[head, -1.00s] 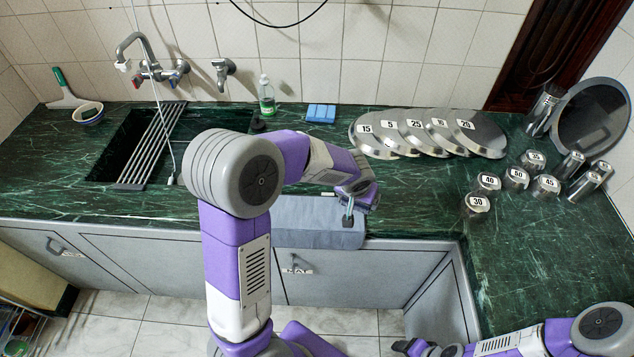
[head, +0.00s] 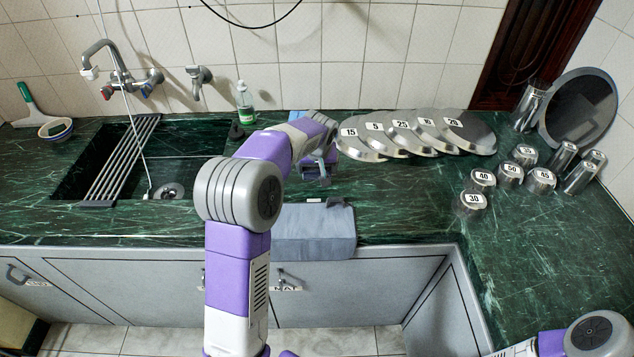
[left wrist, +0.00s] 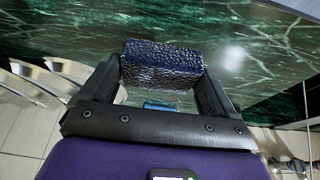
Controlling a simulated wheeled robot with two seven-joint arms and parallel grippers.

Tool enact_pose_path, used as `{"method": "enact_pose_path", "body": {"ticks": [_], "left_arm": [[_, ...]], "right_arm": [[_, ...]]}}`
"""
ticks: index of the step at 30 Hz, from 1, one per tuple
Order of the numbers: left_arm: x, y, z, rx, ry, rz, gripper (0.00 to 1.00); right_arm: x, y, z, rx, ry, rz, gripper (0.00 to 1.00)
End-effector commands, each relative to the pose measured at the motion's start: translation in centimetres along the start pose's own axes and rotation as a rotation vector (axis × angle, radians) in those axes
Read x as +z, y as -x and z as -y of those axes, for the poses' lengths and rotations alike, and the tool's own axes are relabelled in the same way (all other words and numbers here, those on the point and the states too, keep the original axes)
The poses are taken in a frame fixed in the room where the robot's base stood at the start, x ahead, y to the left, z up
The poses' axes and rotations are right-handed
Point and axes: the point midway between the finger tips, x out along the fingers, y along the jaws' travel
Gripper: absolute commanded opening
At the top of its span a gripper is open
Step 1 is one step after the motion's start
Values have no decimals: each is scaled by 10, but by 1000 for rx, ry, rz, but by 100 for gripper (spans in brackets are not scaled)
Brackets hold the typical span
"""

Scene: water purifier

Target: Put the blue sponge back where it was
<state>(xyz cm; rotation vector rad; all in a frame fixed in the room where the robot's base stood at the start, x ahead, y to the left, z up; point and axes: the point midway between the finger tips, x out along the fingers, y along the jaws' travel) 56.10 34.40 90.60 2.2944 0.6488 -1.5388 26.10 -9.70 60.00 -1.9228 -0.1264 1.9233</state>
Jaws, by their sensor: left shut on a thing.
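My left gripper (head: 322,176) is over the counter, behind the grey cloth and in front of the light-blue block. In the left wrist view its two fingers (left wrist: 158,88) are shut on a dark blue, rough-textured sponge (left wrist: 162,66). The sponge is hard to make out in the head view. A light-blue block (head: 297,116) lies by the back wall, mostly hidden behind my left arm. A strip of it also shows in the left wrist view (left wrist: 160,106). My right gripper is out of the picture.
A grey cloth (head: 313,232) hangs over the counter's front edge. The sink rack (head: 122,160), soap bottle (head: 245,102) and bowl (head: 56,130) are left.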

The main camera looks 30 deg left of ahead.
Motion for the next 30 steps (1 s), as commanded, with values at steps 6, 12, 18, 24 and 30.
{"method": "enact_pose_path", "body": {"ticks": [6,12,18,24,30], "left_arm": [[13,-30,0,-2,0,2,65],[19,-46,0,0,0,-1,65],[18,-44,0,0,0,-1,65],[19,-47,0,0,0,-1,100],[19,-47,0,0,0,-1,100]], "right_arm": [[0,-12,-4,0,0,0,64],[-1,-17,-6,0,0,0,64],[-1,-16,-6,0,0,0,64],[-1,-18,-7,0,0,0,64],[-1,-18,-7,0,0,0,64]]}}
